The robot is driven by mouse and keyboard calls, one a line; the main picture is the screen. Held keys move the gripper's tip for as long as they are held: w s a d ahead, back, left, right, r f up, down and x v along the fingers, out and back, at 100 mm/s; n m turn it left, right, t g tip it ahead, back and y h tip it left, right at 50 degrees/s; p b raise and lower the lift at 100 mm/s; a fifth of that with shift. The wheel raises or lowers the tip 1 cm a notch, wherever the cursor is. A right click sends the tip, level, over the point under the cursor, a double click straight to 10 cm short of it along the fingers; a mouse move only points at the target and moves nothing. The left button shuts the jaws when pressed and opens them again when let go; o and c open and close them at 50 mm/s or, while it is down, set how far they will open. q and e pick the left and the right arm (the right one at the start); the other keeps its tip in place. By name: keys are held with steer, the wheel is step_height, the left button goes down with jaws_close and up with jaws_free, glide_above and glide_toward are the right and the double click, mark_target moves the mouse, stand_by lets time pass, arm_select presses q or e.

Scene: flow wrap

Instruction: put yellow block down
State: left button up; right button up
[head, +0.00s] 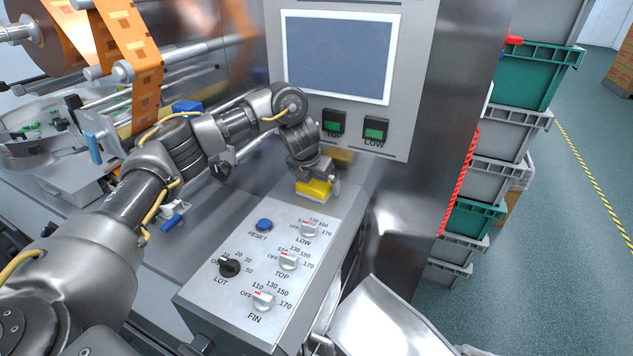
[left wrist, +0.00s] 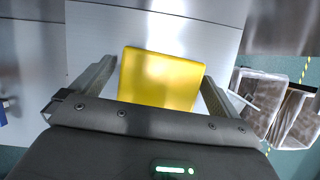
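The yellow block (head: 314,189) is at the far end of the sloping control panel (head: 243,262), close to the upright machine front. It appears to rest on the panel, though its underside is hidden. My left gripper (head: 318,181) is over it, pointing down. In the left wrist view the yellow block (left wrist: 160,78) lies between the two fingers of my left gripper (left wrist: 160,70). The fingertips flank it closely, with a thin gap on the left side; the right tip looks close to touching. The gripper looks slightly open. My right gripper is not in view.
Knobs and a blue reset button (head: 264,225) stand on the panel near the block. The screen (head: 337,56) and two green switches (head: 375,130) are above. A metal chute (head: 385,318) is at the lower right. Stacked grey and green crates (head: 500,130) stand to the right.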

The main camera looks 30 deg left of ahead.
arm_select(q)
steer(key=shift+f, duration=0.1)
steer(key=shift+s+b, duration=0.1)
steer(key=shift+b, duration=0.2)
steer(key=b+v, duration=0.1)
steer(key=v, duration=0.9)
steer(key=shift+s+a+r, duration=0.2)
steer(key=shift+s+a, duration=0.15)
steer(key=shift+s, duration=0.15)
